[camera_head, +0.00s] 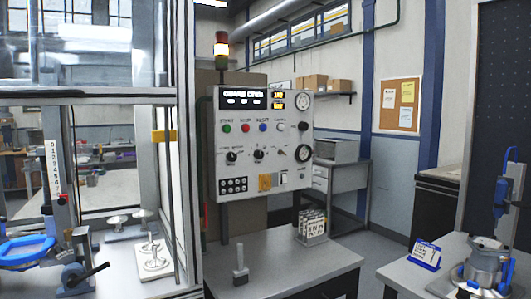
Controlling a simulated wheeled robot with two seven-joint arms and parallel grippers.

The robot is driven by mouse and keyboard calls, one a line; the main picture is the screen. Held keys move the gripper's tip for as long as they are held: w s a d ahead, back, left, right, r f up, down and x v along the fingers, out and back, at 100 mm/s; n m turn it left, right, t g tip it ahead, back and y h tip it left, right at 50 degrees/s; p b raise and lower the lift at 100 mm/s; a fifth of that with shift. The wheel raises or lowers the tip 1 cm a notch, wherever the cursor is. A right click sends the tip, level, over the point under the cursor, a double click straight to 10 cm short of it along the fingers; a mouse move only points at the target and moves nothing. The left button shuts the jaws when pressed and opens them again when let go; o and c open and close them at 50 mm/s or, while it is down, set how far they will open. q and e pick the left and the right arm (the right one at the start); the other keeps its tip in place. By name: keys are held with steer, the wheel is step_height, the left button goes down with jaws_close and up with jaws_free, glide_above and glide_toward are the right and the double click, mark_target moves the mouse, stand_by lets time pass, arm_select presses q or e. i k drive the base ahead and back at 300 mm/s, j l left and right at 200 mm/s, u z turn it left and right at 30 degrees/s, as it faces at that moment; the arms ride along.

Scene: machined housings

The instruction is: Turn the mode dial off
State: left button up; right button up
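A grey control panel (263,141) stands in the middle of the head view. It carries a left black dial (231,156) and a middle black dial (258,154) in its middle row. Neither of my grippers is in view, and nothing covers the front of the panel.
A glazed machine frame (183,150) stands close on the left. A right bench (395,277) holds a metal housing (487,262).

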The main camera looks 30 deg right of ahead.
mark_target(231, 156)
steer(key=i+l+z, duration=0.1)
steer(key=l, duration=0.35)
steer(key=i+l+z, duration=0.1)
steer(key=l, duration=0.35)
steer(key=i+l+z, duration=0.1)
steer(key=l, duration=0.3)
steer(key=i+l+z, duration=0.15)
steer(key=l, duration=0.25)
steer(key=i+l+z, duration=0.1)
steer(key=l, duration=0.3)
steer(key=i, duration=0.1)
